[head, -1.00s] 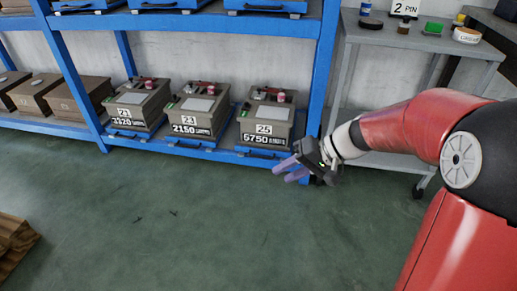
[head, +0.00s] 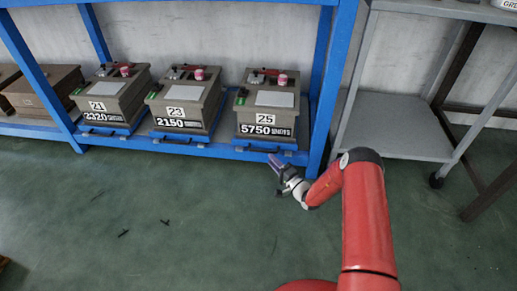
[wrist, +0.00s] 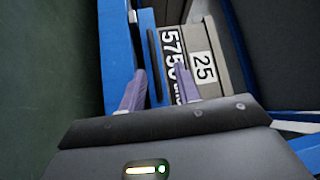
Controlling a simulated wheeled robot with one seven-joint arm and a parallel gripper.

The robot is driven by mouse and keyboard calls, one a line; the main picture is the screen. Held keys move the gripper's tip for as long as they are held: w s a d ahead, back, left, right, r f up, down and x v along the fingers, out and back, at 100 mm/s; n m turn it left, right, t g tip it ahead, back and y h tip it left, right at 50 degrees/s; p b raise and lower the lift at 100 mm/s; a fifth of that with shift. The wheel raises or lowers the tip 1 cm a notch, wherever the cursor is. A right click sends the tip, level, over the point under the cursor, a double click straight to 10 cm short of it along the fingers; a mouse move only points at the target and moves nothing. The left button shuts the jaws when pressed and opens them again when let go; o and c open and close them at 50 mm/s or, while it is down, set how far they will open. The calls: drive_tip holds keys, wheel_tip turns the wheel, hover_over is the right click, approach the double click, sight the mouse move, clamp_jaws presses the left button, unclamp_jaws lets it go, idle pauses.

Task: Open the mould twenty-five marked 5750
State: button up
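The mould 25 (head: 264,103), a grey-brown box with a "25" plate and "5750" on its front, sits on the lower shelf under the right end of the rack. Its white labels (wrist: 203,67) show sideways in the wrist view. A blue tray front with a dark handle bar (wrist: 154,60) lies below the mould. My gripper (head: 276,163) is low in front of this tray, near the rack's right post. In the wrist view its two purple fingers (wrist: 160,82) are apart, with the handle's near end seen between them; contact cannot be told.
Mould 23 (head: 187,101) marked 2150 and mould 21 (head: 109,97) marked 2320 stand to the left. The blue rack post (head: 322,110) and a grey trolley (head: 400,135) are to the right.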

sight(262, 151)
drive_tip(key=shift+t, duration=0.3)
drive_tip(key=x, duration=0.2)
drive_tip(key=f+b+x, duration=0.1)
drive_tip(key=x, duration=0.4)
drive_tip(key=shift+w+a+f, duration=0.1)
drive_tip(key=shift+w+a, duration=0.05)
drive_tip(key=shift+w, duration=0.3)
drive_tip(key=shift+c, duration=0.4)
clamp_jaws()
